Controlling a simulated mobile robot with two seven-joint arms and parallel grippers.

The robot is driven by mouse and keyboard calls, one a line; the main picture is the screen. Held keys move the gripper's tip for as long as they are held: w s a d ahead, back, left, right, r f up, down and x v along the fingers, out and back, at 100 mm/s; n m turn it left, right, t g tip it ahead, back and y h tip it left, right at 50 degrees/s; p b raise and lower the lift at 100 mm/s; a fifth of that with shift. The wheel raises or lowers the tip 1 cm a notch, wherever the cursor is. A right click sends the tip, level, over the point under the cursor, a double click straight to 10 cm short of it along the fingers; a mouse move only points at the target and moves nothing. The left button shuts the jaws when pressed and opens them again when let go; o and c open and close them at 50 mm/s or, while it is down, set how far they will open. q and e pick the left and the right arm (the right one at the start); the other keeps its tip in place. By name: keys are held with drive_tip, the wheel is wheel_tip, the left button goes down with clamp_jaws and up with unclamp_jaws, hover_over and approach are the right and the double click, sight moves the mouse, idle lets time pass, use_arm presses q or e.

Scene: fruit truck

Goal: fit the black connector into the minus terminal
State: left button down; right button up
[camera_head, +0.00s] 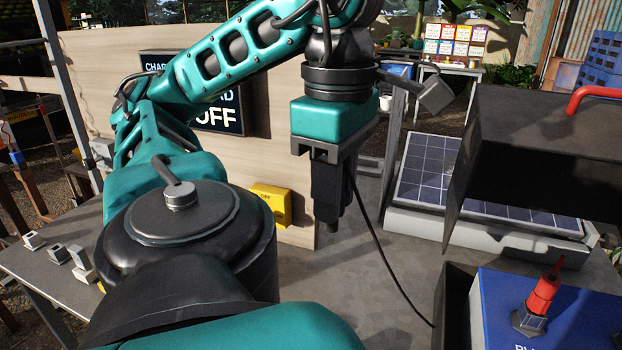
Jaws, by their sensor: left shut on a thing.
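My left gripper (330,160) points down over the grey tabletop and is shut on the black connector (331,200). The connector hangs upright in the jaws, with a thin black cable running down and right from it. The blue battery (590,310) is at the lower right, to the right of the gripper and apart from it. A red connector (542,294) stands on a grey terminal on its top. I cannot make out the minus terminal in this view. My right gripper is out of view.
A dark open box with a raised lid (545,125) surrounds the battery. A solar panel (445,175) lies behind. A wooden board with a sign reading OFF (218,121) and a yellow box (270,204) stands left. The tabletop (340,275) below the gripper is clear except for the cable.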

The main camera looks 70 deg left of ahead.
use_arm(q)
drive_tip(key=w+d+p, duration=0.1)
drive_tip(key=w+d, duration=0.6)
drive_tip(key=w, duration=0.5)
drive_tip(key=w+d+p, duration=0.1)
drive_tip(key=w+d, duration=0.6)
drive_tip(key=w, duration=0.5)
drive_tip(key=w+d+p, duration=0.2)
drive_tip(key=w+d, duration=0.5)
drive_tip(key=w, duration=0.5)
drive_tip(key=shift+d, duration=0.4)
idle(0.9)
drive_tip(key=shift+f, duration=0.15)
wheel_tip(320, 180, down, 8)
drive_tip(key=b, duration=0.4)
drive_tip(key=shift+f+b, duration=0.2)
drive_tip(key=shift+b, duration=0.1)
idle(1.0)
drive_tip(key=shift+f+b, duration=0.3)
drive_tip(key=shift+f, duration=0.15)
idle(0.3)
